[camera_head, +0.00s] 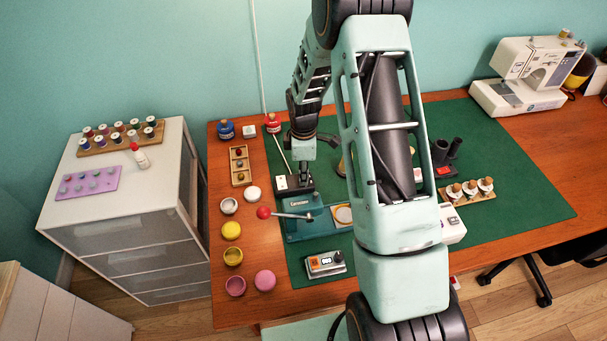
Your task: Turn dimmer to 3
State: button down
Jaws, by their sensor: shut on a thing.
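The dimmer appears to be the small white box (281,184) at the back left of the green mat, partly covered by my gripper. My gripper (302,180) points down at its right side, behind the teal press. It is shut on what appears to be the dimmer's knob. The knob, its pointer and the fingertips are too small and dark to make out, so I cannot read the setting.
The teal press (306,224) with a red-balled lever (264,213) stands just in front of my gripper. A grey control box (325,264) sits nearer. Coloured pots, including a yellow one (231,230), line the left. A sewing machine (527,72) stands at back right.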

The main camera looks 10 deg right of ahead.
jog(key=m+b, duration=0.3)
jog(key=m, duration=0.3)
jog(key=shift+w+f, duration=0.1)
jog(key=m+b, duration=0.2)
jog(key=m, duration=0.4)
jog(key=shift+m, duration=0.3)
jog(key=m+b, duration=0.1)
jog(key=m, duration=0.4)
jog(key=shift+w+g, duration=0.1)
jog(key=shift+g, duration=0.2)
jog(key=m, duration=0.4)
jog(key=shift+m, duration=0.3)
jog(key=c, duration=1.7)
grip_release()
jog(key=shift+d+r, duration=0.1)
jog(key=shift+r, duration=0.1)
